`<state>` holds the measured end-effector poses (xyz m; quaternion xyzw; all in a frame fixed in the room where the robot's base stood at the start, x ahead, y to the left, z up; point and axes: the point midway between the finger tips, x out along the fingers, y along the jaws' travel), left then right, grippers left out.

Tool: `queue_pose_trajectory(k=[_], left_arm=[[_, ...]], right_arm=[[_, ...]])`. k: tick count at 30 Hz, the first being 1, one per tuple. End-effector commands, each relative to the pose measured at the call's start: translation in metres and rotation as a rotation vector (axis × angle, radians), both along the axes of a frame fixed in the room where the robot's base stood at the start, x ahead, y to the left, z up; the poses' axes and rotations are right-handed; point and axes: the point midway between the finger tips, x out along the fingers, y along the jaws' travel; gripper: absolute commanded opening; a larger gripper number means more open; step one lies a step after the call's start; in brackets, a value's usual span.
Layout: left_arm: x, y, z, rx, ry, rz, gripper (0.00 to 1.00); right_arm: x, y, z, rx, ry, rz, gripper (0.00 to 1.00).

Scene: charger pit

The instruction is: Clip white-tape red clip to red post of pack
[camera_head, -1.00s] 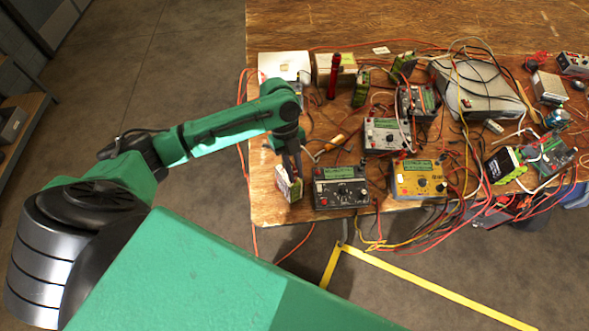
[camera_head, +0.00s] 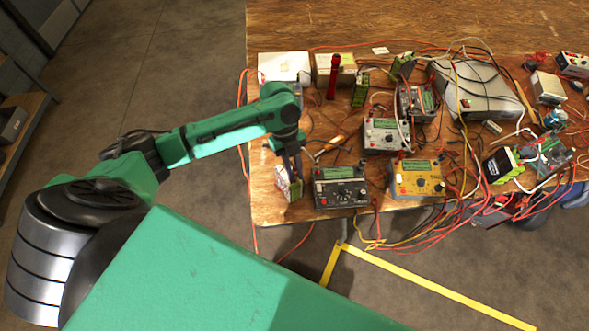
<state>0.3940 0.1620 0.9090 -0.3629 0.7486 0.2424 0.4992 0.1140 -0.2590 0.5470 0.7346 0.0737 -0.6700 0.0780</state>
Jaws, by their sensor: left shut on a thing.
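My left gripper (camera_head: 291,168) points down at the table's front left corner. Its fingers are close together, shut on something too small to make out. No white-taped red clip can be told apart here, and any red post on this pack is hidden or too small to see. My right gripper is not in view.
A dark meter (camera_head: 341,188) stands close right of the pack, then a yellow meter (camera_head: 417,180). Tangled cables and more instruments cover the wooden table (camera_head: 420,32) further right. A red upright tool (camera_head: 333,77) stands behind.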

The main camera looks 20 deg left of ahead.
Motion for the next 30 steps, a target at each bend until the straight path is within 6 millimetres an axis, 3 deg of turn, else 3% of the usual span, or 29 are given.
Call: queue_pose_trajectory(k=[25, 26, 28, 30], left_arm=[[0.0001, 0.0, -0.001, 0.001, -0.001, 0.0, 0.0], [0.0001, 0.0, -0.001, 0.001, -0.001, 0.0, 0.23], [0.0002, 0.0001, -0.0009, 0.001, -0.001, 0.0, 0.5], [0.0002, 0.0001, -0.0009, 0.001, -0.001, 0.0, 0.54]], right_arm=[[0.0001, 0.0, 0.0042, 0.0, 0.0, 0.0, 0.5], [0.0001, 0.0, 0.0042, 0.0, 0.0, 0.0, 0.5], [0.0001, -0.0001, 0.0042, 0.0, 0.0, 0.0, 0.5], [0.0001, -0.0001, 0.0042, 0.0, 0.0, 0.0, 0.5]])
